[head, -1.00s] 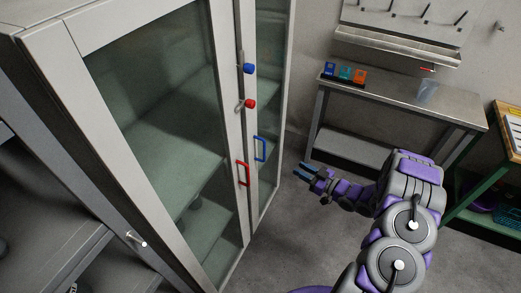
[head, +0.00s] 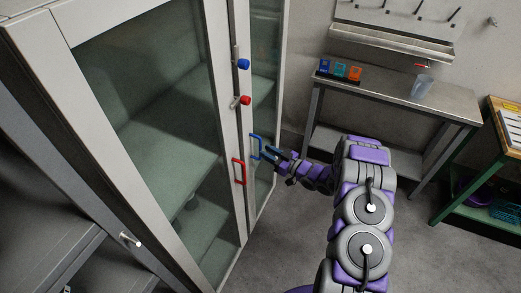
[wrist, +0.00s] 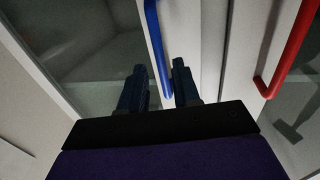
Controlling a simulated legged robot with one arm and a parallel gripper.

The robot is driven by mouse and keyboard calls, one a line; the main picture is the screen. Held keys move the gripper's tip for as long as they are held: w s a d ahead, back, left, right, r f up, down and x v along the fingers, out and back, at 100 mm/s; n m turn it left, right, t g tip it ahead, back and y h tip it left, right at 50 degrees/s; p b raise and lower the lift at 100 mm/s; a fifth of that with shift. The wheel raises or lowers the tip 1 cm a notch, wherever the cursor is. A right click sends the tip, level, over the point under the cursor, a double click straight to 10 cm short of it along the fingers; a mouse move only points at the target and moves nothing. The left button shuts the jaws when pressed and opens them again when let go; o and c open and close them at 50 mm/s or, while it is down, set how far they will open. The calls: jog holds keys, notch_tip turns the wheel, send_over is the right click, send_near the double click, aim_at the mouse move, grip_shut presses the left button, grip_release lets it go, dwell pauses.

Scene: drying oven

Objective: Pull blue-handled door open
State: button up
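The blue handle (head: 255,147) is a vertical bar on the narrow right-hand glass door (head: 264,100) of a tall grey cabinet; the door looks closed. My gripper (head: 268,152) is at this handle, reaching in from the right. In the wrist view, the blue handle (wrist: 157,45) runs down between the two dark blue fingers of my gripper (wrist: 160,75). The fingers are apart, one on each side of the bar. I cannot tell whether either finger touches it.
A red handle (head: 239,172) is on the wider left glass door (head: 150,130), close beside the blue one. A blue knob (head: 243,64) and a red knob (head: 245,100) sit above. A metal table (head: 400,97) stands behind my arm. Grey floor (head: 420,250) is clear at the right.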

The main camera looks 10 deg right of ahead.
aim_at(260, 159)
jog(key=shift+x, duration=2.05)
grip_shut()
